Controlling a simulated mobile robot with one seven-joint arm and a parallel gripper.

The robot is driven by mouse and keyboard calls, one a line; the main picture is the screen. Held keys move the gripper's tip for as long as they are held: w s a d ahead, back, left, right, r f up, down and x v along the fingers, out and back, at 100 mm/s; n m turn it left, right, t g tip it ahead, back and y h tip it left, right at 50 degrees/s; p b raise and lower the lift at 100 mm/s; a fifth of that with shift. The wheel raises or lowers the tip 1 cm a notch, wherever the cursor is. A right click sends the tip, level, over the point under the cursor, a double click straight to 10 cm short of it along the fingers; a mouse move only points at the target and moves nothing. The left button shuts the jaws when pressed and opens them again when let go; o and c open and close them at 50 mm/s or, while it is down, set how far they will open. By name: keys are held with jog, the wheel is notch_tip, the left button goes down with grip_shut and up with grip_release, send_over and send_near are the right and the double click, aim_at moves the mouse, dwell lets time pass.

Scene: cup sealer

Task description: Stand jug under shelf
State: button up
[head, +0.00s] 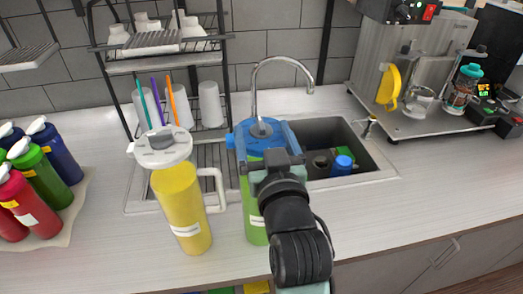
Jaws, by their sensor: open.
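A jug of yellow liquid (178,205) with a white lid and white handle stands upright on the counter, left of centre. A jug of green liquid (252,212) with a blue lid stands upright to its right, partly hidden by my arm. My gripper (275,162) is open at the upper part of the green jug, in front of its right side. The fingertips are partly hidden, and I cannot tell if they touch the jug. A black wire shelf (160,60) stands behind the yellow jug, with white cups on its upper level.
Cups and coloured sticks stand under the shelf, on a drain grid (145,185). A sink (335,140) with a tap (283,62) is behind my gripper. Colourful bottles (40,175) stand at left, a machine (425,75) at back right. The right front counter (430,190) is clear.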

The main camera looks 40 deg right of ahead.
grip_shut()
dwell(0.3)
jog(key=shift+r, duration=0.4)
